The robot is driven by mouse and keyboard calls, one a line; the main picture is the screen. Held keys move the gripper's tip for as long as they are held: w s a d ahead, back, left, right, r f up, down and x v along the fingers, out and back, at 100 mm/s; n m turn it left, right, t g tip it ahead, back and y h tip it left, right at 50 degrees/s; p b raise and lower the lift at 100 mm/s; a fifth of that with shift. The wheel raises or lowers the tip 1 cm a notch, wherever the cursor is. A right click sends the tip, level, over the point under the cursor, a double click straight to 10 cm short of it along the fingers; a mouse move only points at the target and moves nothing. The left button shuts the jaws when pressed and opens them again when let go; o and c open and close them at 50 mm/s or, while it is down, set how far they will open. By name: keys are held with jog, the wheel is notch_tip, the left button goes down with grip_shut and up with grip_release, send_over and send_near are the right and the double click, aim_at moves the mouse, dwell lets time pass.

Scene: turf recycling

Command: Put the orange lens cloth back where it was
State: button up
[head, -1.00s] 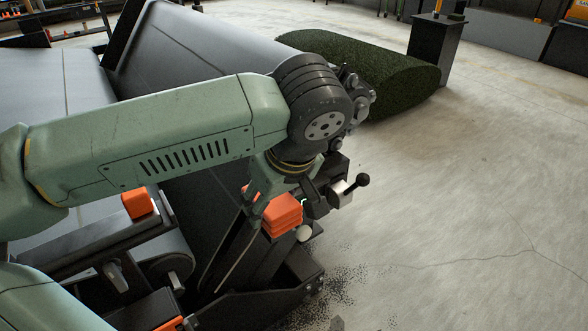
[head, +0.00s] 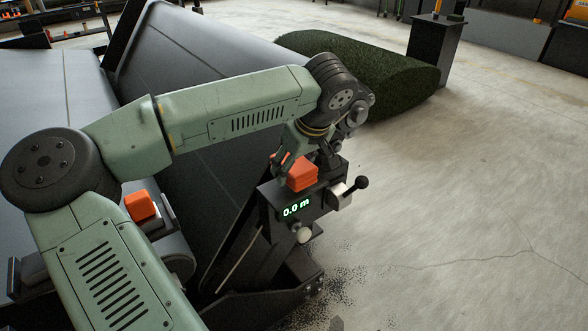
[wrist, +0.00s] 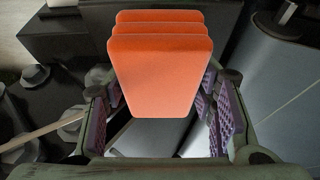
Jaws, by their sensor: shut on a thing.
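The orange lens cloth (head: 302,175) looks like a thick, layered folded pad. In the head view it is at the top of the black readout box (head: 292,208); I cannot tell whether it touches the box or hangs just above it. My gripper (head: 290,160) is partly hidden behind it and the arm. In the wrist view the cloth (wrist: 160,75) fills the space between the purple finger pads of my gripper (wrist: 155,100), which is shut on it. The cloth's underside is hidden.
A black lever knob (head: 362,182) juts out right of the box, with a pale round knob (head: 304,234) below its display, "0.0 m". Another orange block (head: 140,205) sits on the machine at left. A turf roll (head: 370,75) lies behind. Floor at right is open.

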jog(key=shift+f, duration=0.65)
jog(key=shift+f+b, duration=0.4)
jog(key=shift+f, duration=0.05)
jog(key=o, duration=1.1)
jog(key=shift+r, duration=0.1)
jog(key=shift+r+p, duration=0.5)
jog(key=shift+p, duration=0.1)
jog(key=v, duration=1.1)
jog(key=shift+s+d+r, duration=0.15)
jog(key=shift+s+r, duration=0.05)
jog(key=shift+r, duration=0.1)
